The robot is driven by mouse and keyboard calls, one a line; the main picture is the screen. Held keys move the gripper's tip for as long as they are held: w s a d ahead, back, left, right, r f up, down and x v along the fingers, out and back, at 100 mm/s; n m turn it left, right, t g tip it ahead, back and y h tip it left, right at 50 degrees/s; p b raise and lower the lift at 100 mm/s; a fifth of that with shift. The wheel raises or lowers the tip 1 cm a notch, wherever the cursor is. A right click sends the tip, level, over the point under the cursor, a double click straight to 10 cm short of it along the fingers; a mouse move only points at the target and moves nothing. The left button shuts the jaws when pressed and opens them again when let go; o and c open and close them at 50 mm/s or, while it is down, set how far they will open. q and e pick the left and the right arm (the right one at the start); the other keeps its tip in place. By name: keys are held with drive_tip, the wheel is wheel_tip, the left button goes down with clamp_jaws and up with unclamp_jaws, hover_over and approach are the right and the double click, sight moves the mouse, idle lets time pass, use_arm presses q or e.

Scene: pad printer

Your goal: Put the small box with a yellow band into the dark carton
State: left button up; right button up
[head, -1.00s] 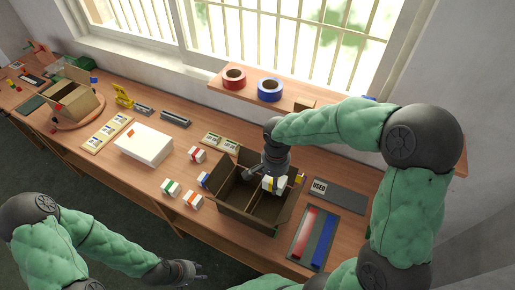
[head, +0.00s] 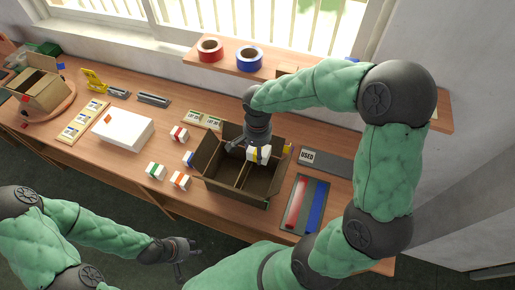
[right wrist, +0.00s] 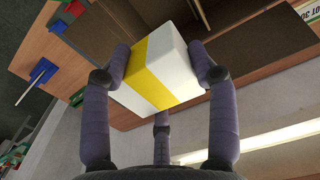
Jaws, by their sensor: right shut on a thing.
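The small white box with a yellow band (head: 252,154) is held over the far right part of the dark carton (head: 232,191). My right gripper (head: 259,148) is shut on it; the right wrist view shows the box (right wrist: 157,72) between the fingers, tilted in that picture. The carton stands open on the bench, flaps spread, with a divider inside. I cannot tell whether the box is below the carton's rim. My left gripper (head: 186,256) is empty, its fingers apart, in front of the bench and away from the carton.
Several small boxes with coloured bands, such as a green-banded one (head: 155,171), stand left of the carton. A mat marked USED (head: 325,161) and a red and blue tray (head: 304,205) lie right. Tape rolls (head: 249,58) sit on the shelf behind. A white box (head: 122,132) lies left.

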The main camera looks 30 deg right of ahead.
drive_tip(key=shift+f+b, duration=10.05)
drive_tip(key=shift+f, duration=1.9)
drive_tip(key=o, duration=1.3)
drive_tip(key=shift+c, duration=0.2)
drive_tip(key=shift+r, duration=0.1)
wheel_tip(320, 180, up, 12)
drive_tip(key=p, duration=0.8)
drive_tip(key=shift+p, duration=0.3)
